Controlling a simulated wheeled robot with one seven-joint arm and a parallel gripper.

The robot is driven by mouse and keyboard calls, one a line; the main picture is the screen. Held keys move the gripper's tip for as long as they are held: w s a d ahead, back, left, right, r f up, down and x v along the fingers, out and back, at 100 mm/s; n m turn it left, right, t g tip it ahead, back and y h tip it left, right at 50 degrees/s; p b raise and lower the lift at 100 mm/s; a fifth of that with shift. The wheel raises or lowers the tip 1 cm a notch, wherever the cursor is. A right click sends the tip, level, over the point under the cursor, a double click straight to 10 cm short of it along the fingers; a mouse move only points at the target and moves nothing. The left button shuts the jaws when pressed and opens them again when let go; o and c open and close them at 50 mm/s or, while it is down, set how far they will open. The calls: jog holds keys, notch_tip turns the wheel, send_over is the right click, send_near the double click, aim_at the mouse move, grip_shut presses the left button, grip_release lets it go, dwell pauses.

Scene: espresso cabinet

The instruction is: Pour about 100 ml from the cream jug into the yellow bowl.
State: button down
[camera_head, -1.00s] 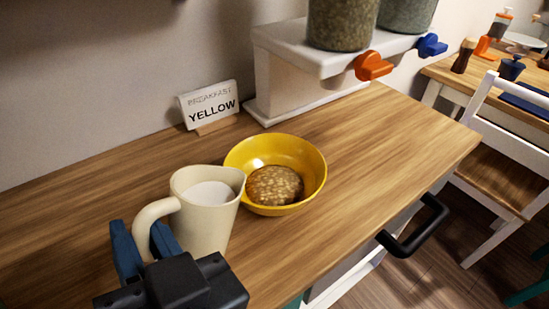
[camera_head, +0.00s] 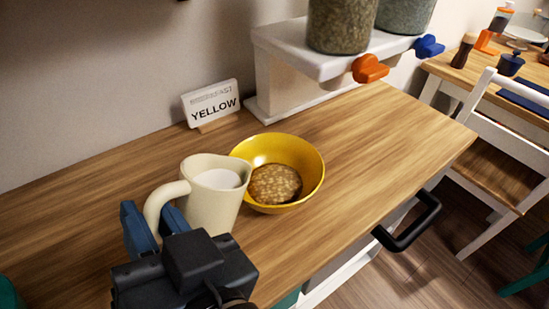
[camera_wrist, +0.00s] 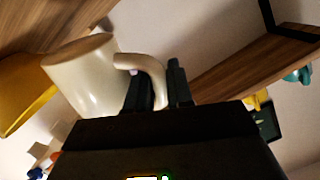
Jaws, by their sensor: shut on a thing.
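The cream jug (camera_head: 211,204) is off-white with white liquid inside. It is tilted to the right, its spout at the left rim of the yellow bowl (camera_head: 309,177). I cannot tell whether the spout touches the bowl. My gripper (camera_head: 155,226) is shut on the jug's handle; in the wrist view my gripper (camera_wrist: 156,88) has its fingers either side of the handle, and the jug (camera_wrist: 85,75) is on the left. The bowl holds a brown, grainy heap. No stream of liquid shows. The yellow bowl also shows in the wrist view (camera_wrist: 22,95).
A "BREAKFAST YELLOW" sign (camera_head: 211,102) stands behind the bowl. A white dispenser stand (camera_head: 283,52) with an orange knob (camera_head: 369,69) and a blue knob (camera_head: 430,45) is at the back. The wooden counter (camera_head: 370,135) is clear to the right. A black handle (camera_head: 409,224) sticks out in front.

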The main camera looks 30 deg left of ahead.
aim_at(185, 201)
jog(key=shift+w+r+m+p, duration=0.3)
jog(key=shift+w+r+p, duration=0.05)
jog(key=shift+r+p, duration=0.1)
jog(key=shift+w+d+r+m+p, duration=0.15)
jog(key=shift+w+r+m+p, duration=0.4)
jog(key=shift+w+p, duration=0.2)
jog(key=shift+w+r+m+g+p, duration=0.55)
jog(key=shift+r+m+p, duration=0.2)
jog(key=shift+r+p, duration=0.35)
dwell(0.4)
jog(key=shift+w+d+f+m+h, duration=0.1)
jog(key=shift+w+f+m+h, duration=0.05)
jog(key=shift+w+m+h, duration=0.15)
dwell(0.7)
